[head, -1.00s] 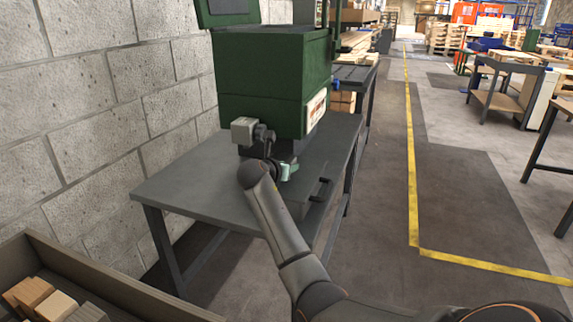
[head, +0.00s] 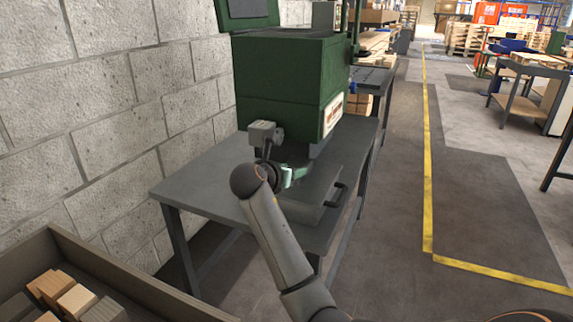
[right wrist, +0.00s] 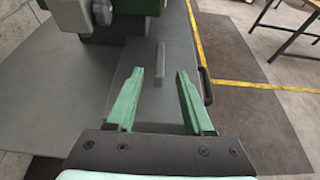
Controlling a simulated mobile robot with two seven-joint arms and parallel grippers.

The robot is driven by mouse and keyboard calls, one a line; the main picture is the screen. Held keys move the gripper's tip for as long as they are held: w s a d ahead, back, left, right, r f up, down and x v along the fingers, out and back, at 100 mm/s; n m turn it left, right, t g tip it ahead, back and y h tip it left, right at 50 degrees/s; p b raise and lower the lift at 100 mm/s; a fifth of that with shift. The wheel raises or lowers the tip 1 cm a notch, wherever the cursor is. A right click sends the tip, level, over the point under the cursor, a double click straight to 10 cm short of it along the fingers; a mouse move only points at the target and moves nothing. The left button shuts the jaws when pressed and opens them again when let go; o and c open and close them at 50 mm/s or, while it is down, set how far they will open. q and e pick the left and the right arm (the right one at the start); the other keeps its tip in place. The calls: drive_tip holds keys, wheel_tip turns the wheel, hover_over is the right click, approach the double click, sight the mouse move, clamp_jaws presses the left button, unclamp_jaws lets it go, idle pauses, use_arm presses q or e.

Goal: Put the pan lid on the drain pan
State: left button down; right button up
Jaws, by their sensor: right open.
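The drain pan (head: 303,213) is a low dark grey box on the grey bench under the green machine, with a black handle on its right side. A flat grey top, which looks like the pan lid (head: 318,182), covers it. In the right wrist view the lid (right wrist: 180,58) has a raised bar handle. I cannot tell whether the lid is fully seated. My right gripper (head: 291,177) is over the pan's left part, partly hidden by my arm. In its wrist view the green fingers (right wrist: 160,72) are open and empty, with the bar ahead between them. My left gripper is not in view.
The green machine (head: 285,75) stands over the back of the bench (head: 200,175), with a grey box-shaped part (head: 265,133) jutting out near my wrist. A block wall runs along the left. A bin (head: 140,290) of wooden blocks is at lower left.

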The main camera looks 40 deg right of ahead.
drive_tip(key=s+a+r+m+t+y, duration=0.1)
drive_tip(key=s+a+m+t+y, duration=0.1)
drive_tip(key=a+t+y, duration=0.45)
drive_tip(key=s+a+r+m+t+y, duration=0.15)
drive_tip(key=a+t+y, duration=0.25)
drive_tip(key=a+t, duration=0.55)
drive_tip(key=s+a+r+m+y, duration=0.3)
drive_tip(key=s+a+r+y, duration=0.2)
drive_tip(key=s, duration=0.6)
drive_tip(key=s+a+r+m+y, duration=0.4)
drive_tip(key=s+a+y, duration=0.6)
drive_tip(key=s+y, duration=0.2)
drive_tip(key=shift+s+a+r, duration=0.15)
drive_tip(key=shift+a+r, duration=0.1)
drive_tip(key=shift+r, duration=0.1)
drive_tip(key=shift+p, duration=0.35)
